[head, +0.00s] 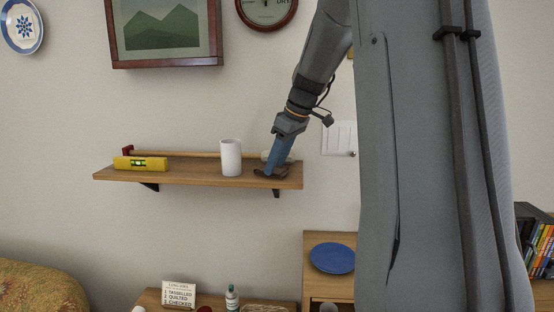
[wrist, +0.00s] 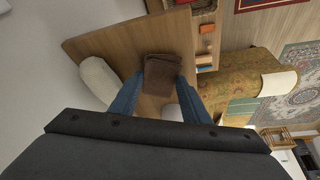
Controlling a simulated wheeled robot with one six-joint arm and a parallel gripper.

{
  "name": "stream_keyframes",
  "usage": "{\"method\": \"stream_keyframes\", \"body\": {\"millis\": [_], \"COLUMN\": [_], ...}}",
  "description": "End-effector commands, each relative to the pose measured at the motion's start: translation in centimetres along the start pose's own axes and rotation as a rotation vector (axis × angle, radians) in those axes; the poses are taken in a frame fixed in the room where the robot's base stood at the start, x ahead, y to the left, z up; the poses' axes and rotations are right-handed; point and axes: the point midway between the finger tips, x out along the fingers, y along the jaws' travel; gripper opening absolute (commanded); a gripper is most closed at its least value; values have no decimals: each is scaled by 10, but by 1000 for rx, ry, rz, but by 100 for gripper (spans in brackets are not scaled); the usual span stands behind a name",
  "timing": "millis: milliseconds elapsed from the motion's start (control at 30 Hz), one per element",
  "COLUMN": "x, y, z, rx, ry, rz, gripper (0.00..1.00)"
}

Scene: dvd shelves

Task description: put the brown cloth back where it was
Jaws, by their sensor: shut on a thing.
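The brown cloth (head: 270,174) is a small dark folded piece at the right end of the wooden wall shelf (head: 200,175). My gripper (head: 278,166) reaches down to it from above, its blue fingers shut on it. In the wrist view the cloth (wrist: 162,72) shows between the fingertips, over the shelf board (wrist: 95,45). It is at or very near the shelf surface; I cannot tell whether it bears its weight there. The fingers hide part of its edges.
A white cup (head: 231,158) stands left of my gripper. A yellow level (head: 140,163) lies at the shelf's left end. A long rod (head: 185,154) lies along the back; a pale rounded thing (wrist: 97,82) lies close beside my finger. Bare board lies between cup and level.

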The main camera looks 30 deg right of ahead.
Motion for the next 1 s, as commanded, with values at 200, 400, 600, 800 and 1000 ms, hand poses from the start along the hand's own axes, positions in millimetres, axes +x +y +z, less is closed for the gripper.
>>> {"method": "stream_keyframes", "body": {"millis": [200, 400, 600, 800, 1000], "x": [1, 1, -1, -21, -62], "y": [0, 0, 0, 1, 1], "z": [0, 0, 0, -1, 0], "rx": [0, -1, -1, -2, 0], "ry": [0, 0, 0, 3, 2], "rz": [-1, 0, 0, 3, 5], "gripper": [48, 61, 61, 61, 61]}}
